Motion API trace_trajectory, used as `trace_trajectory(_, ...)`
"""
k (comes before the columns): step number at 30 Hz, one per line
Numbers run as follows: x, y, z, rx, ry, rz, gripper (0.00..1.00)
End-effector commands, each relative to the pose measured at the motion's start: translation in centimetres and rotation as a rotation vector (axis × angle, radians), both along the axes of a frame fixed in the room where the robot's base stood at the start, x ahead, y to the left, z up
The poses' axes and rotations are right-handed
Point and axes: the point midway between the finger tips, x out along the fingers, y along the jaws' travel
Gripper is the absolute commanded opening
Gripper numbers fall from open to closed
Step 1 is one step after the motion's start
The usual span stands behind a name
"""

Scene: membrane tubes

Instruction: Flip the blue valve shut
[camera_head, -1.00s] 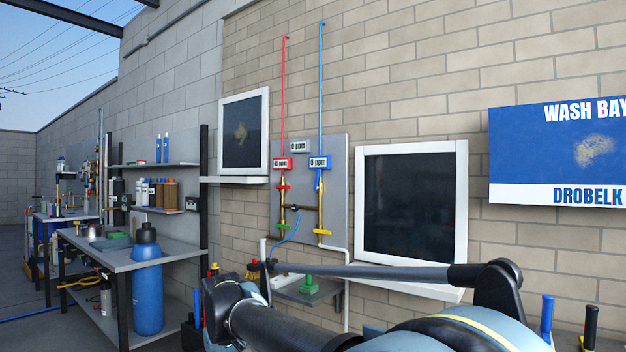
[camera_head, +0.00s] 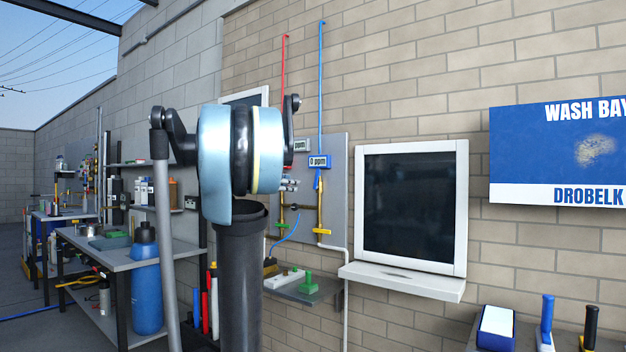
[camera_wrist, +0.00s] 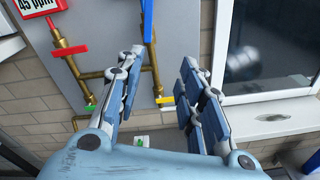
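The blue valve (camera_head: 317,180) is on the right-hand brass pipe of the grey wall panel, below the blue "0 ppm" display. Its blue handle (camera_wrist: 148,22) stands upright along the pipe, at the top of the wrist view. My gripper (camera_wrist: 161,58) is open and empty. Its fingers spread to either side of the lower brass pipe in the picture, with the blue handle above the tips; no contact shows. In the head view my arm covers much of the panel, and only a bit of my gripper shows beside it.
A red handle (camera_wrist: 65,50) sits on the left pipe. Lower down are a green handle (camera_wrist: 90,107) and a yellow handle (camera_wrist: 165,101). A white-framed window (camera_head: 462,200) with a sill is right of the panel. A small shelf (camera_head: 300,293) juts out below.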

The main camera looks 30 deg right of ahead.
Motion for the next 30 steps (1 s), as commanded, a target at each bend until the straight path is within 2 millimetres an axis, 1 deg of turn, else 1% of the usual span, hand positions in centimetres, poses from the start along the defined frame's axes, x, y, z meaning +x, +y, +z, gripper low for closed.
trace_trajectory(1,0.8,-0.6,1.1,-0.043,0.033,0.005,0.35)
trace_trajectory(3,1.6,-1.1,2.2,-0.093,0.073,0.011,0.35)
trace_trajectory(7,2.4,-1.7,3.1,-0.136,0.109,0.016,0.35)
trace_trajectory(11,2.9,-2.6,3.2,-0.14,0.113,0.017,0.35)
trace_trajectory(14,3.4,-4.0,3.2,-0.138,0.113,0.016,0.35)
trace_trajectory(30,7.0,-12.7,3.1,-0.137,0.111,0.018,0.35)
